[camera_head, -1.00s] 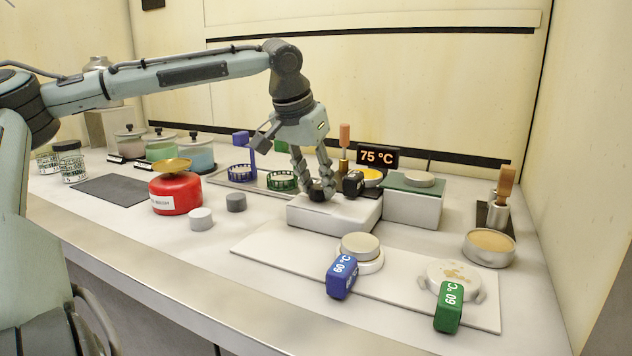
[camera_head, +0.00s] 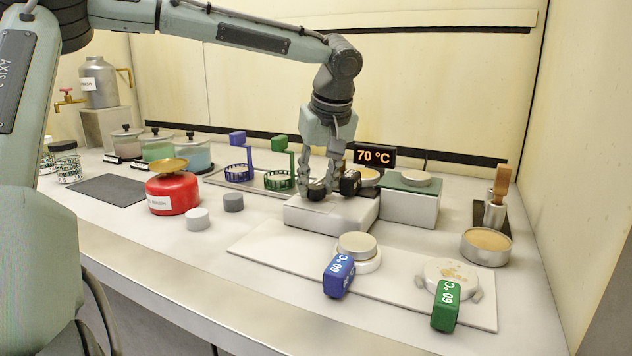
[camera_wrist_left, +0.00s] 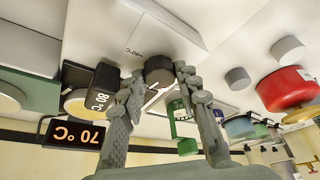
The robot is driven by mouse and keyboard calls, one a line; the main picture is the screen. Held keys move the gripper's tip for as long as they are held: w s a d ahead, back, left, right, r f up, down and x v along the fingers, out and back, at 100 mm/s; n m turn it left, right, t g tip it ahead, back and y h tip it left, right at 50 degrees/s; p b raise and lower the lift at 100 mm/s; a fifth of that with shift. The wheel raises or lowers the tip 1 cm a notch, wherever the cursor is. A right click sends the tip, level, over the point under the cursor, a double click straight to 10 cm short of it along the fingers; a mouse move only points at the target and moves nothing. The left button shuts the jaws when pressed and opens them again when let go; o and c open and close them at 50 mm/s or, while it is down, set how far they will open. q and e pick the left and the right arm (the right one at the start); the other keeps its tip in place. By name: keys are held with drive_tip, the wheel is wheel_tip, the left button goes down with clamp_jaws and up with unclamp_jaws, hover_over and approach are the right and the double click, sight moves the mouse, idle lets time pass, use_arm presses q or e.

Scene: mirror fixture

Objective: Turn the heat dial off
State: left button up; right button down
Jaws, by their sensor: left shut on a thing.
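The heat dial is a dark round knob (camera_head: 316,190) on top of a low white box (camera_head: 330,216). In the left wrist view the dial (camera_wrist_left: 158,68) lies between my fingertips. My left gripper (camera_head: 325,188) points down over the box and is shut on the dial, with one finger on either side in the left wrist view (camera_wrist_left: 158,76). The fingers hide part of the dial. The display (camera_head: 374,156) behind reads 70 °C, and it shows upside down in the left wrist view (camera_wrist_left: 76,135). My right gripper is not in view.
A black 80 °C block (camera_wrist_left: 103,88) stands close beside the dial. A red container (camera_head: 173,193) is at left.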

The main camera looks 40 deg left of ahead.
use_arm(q)
drive_tip(key=n, duration=0.2)
drive_tip(key=n+g, duration=0.2)
drive_tip(key=n, duration=0.1)
drive_tip(key=shift+w+n+y, duration=0.25)
drive_tip(key=shift+n+y, duration=0.05)
drive_tip(key=n+g, duration=0.1)
drive_tip(key=n, duration=0.3)
drive_tip(key=shift+w+g, duration=0.1)
drive_tip(key=shift+g, duration=0.3)
drive_tip(key=n, duration=0.2)
drive_tip(key=n+g+h, duration=0.1)
drive_tip(key=n, duration=0.2)
drive_tip(key=shift+w+a+g, duration=0.1)
drive_tip(key=shift+g, duration=0.2)
drive_tip(key=n+h, duration=0.1)
drive_tip(key=n, duration=0.1)
drive_tip(key=n+h, duration=0.1)
drive_tip(key=n, duration=0.2)
drive_tip(key=shift+a+g, duration=0.1)
drive_tip(key=shift+g, duration=0.3)
drive_tip(key=shift+n, duration=0.3)
drive_tip(key=o, duration=1.2)
drive_tip(key=shift+c, duration=0.2)
drive_tip(key=v, duration=0.5)
drive_tip(key=shift+w+r, duration=0.25)
drive_tip(key=shift+r, duration=0.05)
drive_tip(key=shift+v, duration=0.85)
